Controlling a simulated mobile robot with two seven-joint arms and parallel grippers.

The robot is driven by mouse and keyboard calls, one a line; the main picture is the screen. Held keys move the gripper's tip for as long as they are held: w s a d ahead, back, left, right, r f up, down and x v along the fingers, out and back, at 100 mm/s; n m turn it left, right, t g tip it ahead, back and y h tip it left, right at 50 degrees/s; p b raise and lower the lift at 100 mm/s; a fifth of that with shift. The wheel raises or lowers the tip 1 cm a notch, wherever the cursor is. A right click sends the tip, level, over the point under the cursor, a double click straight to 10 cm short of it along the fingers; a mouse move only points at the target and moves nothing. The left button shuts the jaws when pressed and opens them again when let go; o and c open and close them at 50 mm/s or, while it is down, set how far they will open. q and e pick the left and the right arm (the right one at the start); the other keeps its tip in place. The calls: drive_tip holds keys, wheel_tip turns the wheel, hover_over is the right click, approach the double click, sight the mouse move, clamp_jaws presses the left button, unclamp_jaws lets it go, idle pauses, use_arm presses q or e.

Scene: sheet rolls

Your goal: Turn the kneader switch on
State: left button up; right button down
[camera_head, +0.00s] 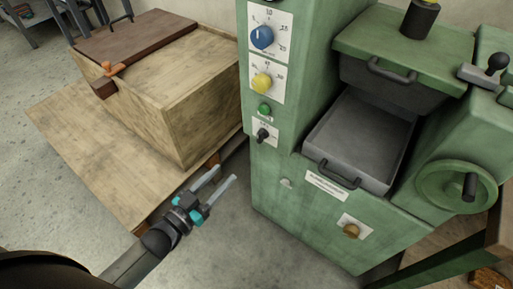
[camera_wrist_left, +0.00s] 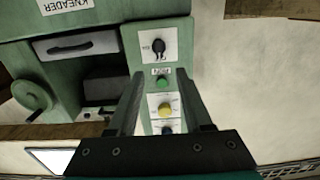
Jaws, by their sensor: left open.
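The green kneader machine (camera_head: 285,190) stands right of centre in the head view. A small black switch (camera_head: 263,134) sits on a white plate low on its control column; the wrist view shows it too (camera_wrist_left: 158,47), upside down. A green button (camera_head: 264,110) is just above it, then a yellow dial (camera_head: 261,82) and a blue dial (camera_head: 262,37). My left gripper (camera_head: 226,176) is open and empty, below and left of the switch, apart from the panel. In the wrist view its fingers (camera_wrist_left: 157,78) point towards the panel. My right gripper is out of view.
A wooden box (camera_head: 205,105) with a brown lid stands on a wooden platform (camera_head: 90,160) left of the machine. The machine has a grey tray (camera_head: 365,135) and a handwheel (camera_head: 455,187) on the right. Bare floor lies before the column.

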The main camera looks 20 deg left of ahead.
use_arm(q)
drive_tip(key=b, duration=0.4)
approach(258, 138)
drive_tip(key=x, duration=0.7)
drive_tip(key=shift+w+f, duration=0.2)
drive_tip(key=shift+w, duration=0.15)
drive_tip(key=shift+b+x, duration=0.4)
drive_tip(key=shift+x, duration=0.5)
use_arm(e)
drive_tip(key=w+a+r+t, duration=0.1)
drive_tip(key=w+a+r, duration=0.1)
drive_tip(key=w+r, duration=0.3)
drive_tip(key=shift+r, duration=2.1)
use_arm(q)
drive_tip(key=shift+r, duration=0.1)
clamp_jaws()
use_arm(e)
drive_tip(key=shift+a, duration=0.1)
